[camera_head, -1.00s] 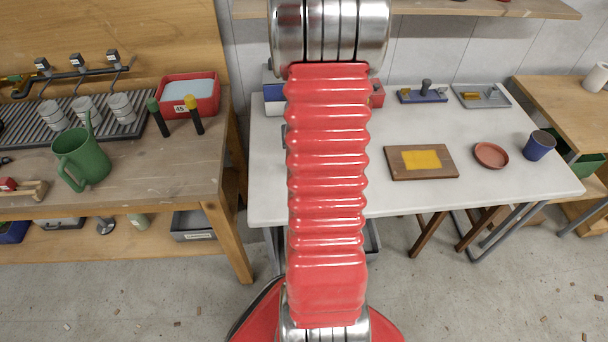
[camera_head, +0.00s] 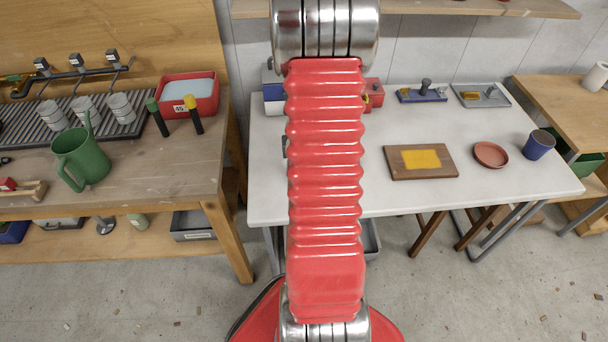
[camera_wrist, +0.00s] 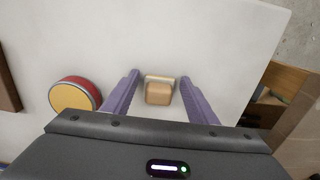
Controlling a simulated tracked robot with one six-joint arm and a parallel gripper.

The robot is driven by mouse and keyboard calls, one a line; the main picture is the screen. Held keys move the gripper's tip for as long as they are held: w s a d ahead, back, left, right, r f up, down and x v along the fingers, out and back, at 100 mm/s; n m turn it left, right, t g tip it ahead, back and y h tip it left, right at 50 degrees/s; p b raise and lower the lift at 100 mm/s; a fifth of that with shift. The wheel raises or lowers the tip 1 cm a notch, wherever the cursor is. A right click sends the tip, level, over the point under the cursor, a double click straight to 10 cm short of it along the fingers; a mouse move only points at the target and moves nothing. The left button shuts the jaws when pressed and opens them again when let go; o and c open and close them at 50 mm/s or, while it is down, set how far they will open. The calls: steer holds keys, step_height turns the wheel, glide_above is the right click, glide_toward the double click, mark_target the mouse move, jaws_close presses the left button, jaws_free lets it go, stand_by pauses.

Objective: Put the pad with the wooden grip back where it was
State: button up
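The pad with the wooden grip (camera_wrist: 158,93) shows in the wrist view as a small light-brown block on a paler, thin base. It appears to be over the white table (camera_wrist: 200,40), between my gripper's fingers. My gripper (camera_wrist: 159,77) is open, its two purple fingers spread left and right of the block with a visible gap on each side. I cannot tell how high the fingers are above the table. In the head view my red arm hides the pad and most of the gripper.
A red round thing with a yellow top (camera_wrist: 75,95) stands left of the fingers. The white table (camera_head: 330,205) also holds a wooden board with a yellow patch (camera_head: 421,160), a reddish dish (camera_head: 490,154), a blue cup (camera_head: 538,145), a blue tray (camera_head: 423,94) and a grey tray (camera_head: 480,95).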

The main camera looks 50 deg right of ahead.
steer(key=shift+o, duration=0.4)
step_height(320, 180, up, 12)
stand_by(0.6)
steer(key=shift+r, duration=0.1)
stand_by(0.5)
steer(key=w+a+r+n+t+h, duration=0.1)
steer(key=w+a+r+n, duration=0.15)
steer(key=a+r, duration=0.45)
steer(key=w+a+r+n+t, duration=0.1)
steer(key=w+a+r+n, duration=0.2)
steer(key=a, duration=0.8)
steer(key=s+a+r+n+t, duration=0.1)
steer(key=s+a+r+n, duration=0.1)
steer(key=a, duration=0.7)
steer(key=s+a+r+n+t+y, duration=0.1)
steer(key=s+a+r, duration=0.3)
steer(key=a, duration=0.5)
steer(key=shift+s+a+r+n+t, duration=0.25)
steer(key=shift+s+r+n+t, duration=0.1)
steer(key=shift+n+t, duration=0.4)
